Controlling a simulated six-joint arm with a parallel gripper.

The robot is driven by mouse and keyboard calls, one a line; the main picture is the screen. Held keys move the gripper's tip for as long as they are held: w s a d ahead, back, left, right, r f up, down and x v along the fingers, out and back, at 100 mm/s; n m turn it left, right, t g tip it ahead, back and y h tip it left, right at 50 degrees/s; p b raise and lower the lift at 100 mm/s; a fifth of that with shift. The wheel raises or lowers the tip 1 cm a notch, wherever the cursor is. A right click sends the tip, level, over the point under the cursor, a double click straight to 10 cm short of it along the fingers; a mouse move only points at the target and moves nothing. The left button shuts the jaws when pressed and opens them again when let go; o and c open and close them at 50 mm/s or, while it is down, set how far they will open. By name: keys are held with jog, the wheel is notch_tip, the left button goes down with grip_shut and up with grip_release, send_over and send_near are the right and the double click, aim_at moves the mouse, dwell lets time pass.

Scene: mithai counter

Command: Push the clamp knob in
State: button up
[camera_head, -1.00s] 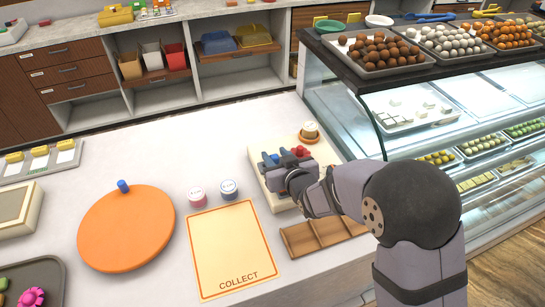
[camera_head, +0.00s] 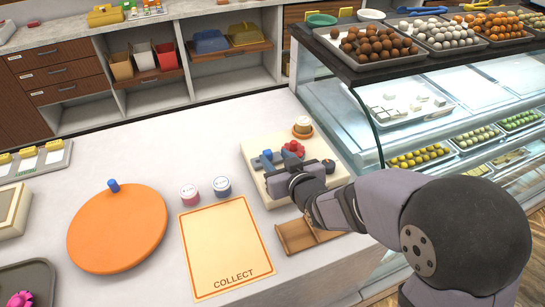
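A cream board (camera_head: 258,141) stands on the counter and carries a blue fixture (camera_head: 267,158), a red knob-like part (camera_head: 293,149) and a small dark round knob (camera_head: 329,164) at its right side. I cannot tell for sure which of these is the clamp knob. My gripper (camera_head: 274,180) is over the front part of the board, just in front of the blue fixture. My wrist hides part of the board. The fingers are small and dark, and whether they touch anything or are open does not show.
A small pot (camera_head: 302,127) stands at the board's back corner. A brown wooden tray (camera_head: 296,237) lies below my wrist. Two small jars (camera_head: 221,186), the COLLECT mat (camera_head: 222,240) and an orange disc (camera_head: 117,229) lie to the left. The glass display case (camera_head: 365,130) rises close on the right.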

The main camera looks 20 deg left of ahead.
jog(key=shift+v, duration=0.85)
